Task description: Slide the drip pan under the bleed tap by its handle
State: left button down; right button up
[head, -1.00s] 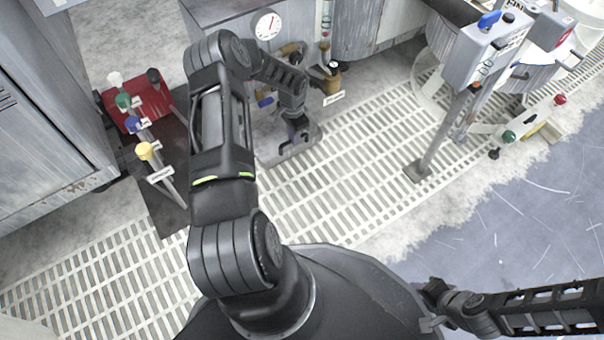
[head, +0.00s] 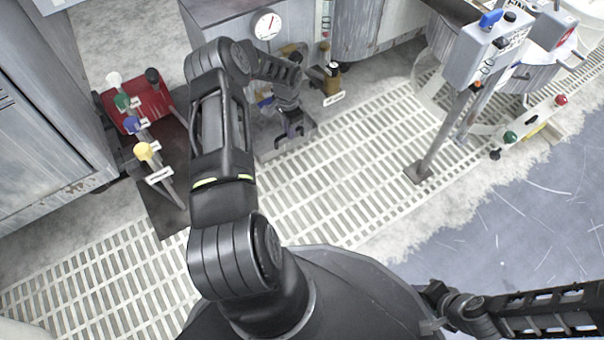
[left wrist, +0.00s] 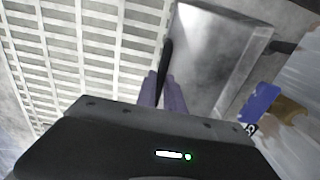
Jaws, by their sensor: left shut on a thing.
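The drip pan (left wrist: 212,50) is a grey metal tray on the floor. In the head view the pan (head: 268,151) lies below the machine, partly hidden by my left arm. My left gripper (head: 291,137) is shut on the pan's dark handle (left wrist: 166,62), which stands between the purple fingers in the left wrist view. A blue lever (left wrist: 262,103) beside tan brass parts, likely the bleed tap, is right of the pan in that view. In the head view the blue lever (head: 265,101) is partly behind my arm. My right arm's end is at the lower right; its jaws are unclear.
Slatted white floor grating (head: 350,175) lies open in front of the pan. A red block with coloured knobs (head: 143,151) stands left of my arm. A control post (head: 447,135) stands to the right. A round gauge (head: 266,24) is on the machine.

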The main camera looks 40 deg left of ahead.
pick_arm(q)
jog(key=shift+a, duration=0.2)
jog(key=shift+w+a, duration=0.25)
jog(key=shift+a, duration=0.35)
jog(key=shift+w+a, duration=0.25)
jog(key=shift+a, duration=0.3)
jog(key=c, duration=1.4)
grip_release()
jog(key=shift+o, duration=0.2)
notch_tip(320, 180, up, 8)
jog(key=p, duration=0.3)
jog(key=shift+p, duration=0.35)
